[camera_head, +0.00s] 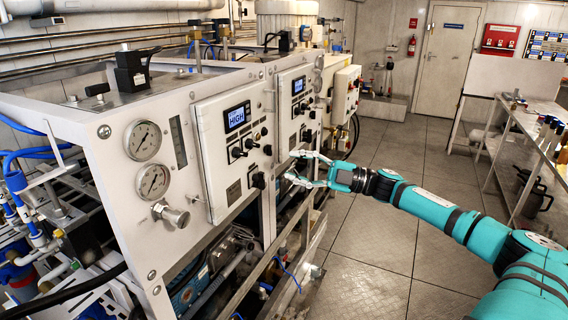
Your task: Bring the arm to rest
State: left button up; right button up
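My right arm reaches in from the right edge in teal and dark grey. Its gripper (300,168) is open, with the two fingers spread apart and pointing left. The fingertips are close to the front of the watermaker panel (214,190), near the gap between its two control boxes. I cannot tell whether they touch it. My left gripper is not in view.
The near control box has a lit display (237,117) and black knobs. Two round gauges (143,140) sit left of it. A bench (530,150) with bottles stands at the right. The tiled floor (390,220) is clear; a door (446,62) is behind.

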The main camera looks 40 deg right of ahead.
jog(key=s+d+f+m+t+h, duration=0.1)
jog(key=d+f+m+h, duration=0.3)
jog(key=f, duration=0.5)
jog(key=d+f+m+h, duration=0.4)
jog(key=f, duration=0.4)
jog(key=s+d+f+m+t+h, duration=0.1)
jog(key=d+f+m+h, duration=0.2)
jog(key=f, duration=0.6)
jog(key=s+a+f+m+g+h, duration=0.1)
jog(key=s+f+m+g+h, duration=0.3)
jog(key=f, duration=0.8)
jog(key=s+a+f+m+g+h, duration=0.1)
jog(key=s+f, duration=0.4)
jog(key=f, duration=0.6)
jog(key=s+a+f+m+g+y, duration=0.1)
jog(key=s+a+f+m+g, duration=0.45)
jog(key=s+a+f, duration=1.6)
jog(key=s+a+f+n+g, duration=0.1)
jog(key=s+a+f+g, duration=0.1)
jog(key=s+a, duration=0.3)
jog(key=s+a+f+n+g+y, duration=0.1)
jog(key=s+a+f+n+g, duration=0.1)
jog(key=s, duration=0.4)
jog(key=a+f+g, duration=0.1)
jog(key=a, duration=0.1)
jog(key=shift+s+a+f, duration=0.25)
jog(key=shift+s+a, duration=0.1)
jog(key=shift+a, duration=0.05)
